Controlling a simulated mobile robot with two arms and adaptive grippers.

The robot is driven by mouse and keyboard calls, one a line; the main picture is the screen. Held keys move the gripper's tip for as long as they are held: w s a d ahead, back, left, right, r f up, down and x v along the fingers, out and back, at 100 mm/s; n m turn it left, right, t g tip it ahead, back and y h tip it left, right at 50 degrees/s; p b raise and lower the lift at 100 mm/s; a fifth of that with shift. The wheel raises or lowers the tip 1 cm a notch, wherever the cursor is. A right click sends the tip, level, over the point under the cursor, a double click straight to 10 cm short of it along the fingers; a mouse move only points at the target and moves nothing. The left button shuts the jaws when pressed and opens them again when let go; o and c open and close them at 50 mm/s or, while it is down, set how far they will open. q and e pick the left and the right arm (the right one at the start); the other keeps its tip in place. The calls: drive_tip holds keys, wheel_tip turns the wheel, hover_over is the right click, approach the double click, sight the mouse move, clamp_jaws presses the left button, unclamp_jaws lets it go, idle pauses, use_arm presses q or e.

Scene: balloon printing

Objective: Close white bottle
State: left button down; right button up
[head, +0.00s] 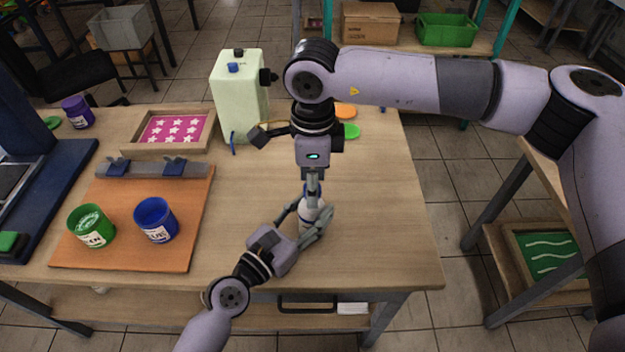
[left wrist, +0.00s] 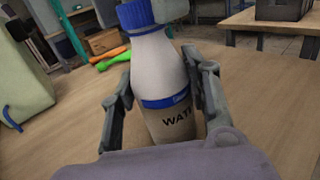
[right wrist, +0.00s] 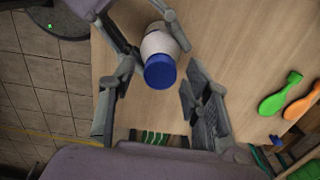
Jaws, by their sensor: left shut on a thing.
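The white bottle (head: 309,212) stands on the wooden table, with a blue band and a "WAT…" label in the left wrist view (left wrist: 158,75). A blue cap (right wrist: 160,72) sits on its top; whether it is tight cannot be told. My left gripper (head: 318,222) is shut around the bottle's body, one finger on each side. My right gripper (right wrist: 158,68) is above the bottle, pointing down. Its fingers are apart on either side of the cap, with visible gaps. In the head view, the right gripper partly hides the cap.
A pale green jug (head: 238,95) and a pink star-patterned frame (head: 172,130) stand behind. Green (head: 91,226) and blue (head: 156,220) cups stand on an orange board (head: 185,255) at left. Orange and green paddles lie behind my right arm. The table's right side is clear.

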idle(0.3)
wheel_tip(320, 180, up, 12)
idle(0.5)
use_arm(q)
drive_tip(key=c, duration=0.8)
unclamp_jaws()
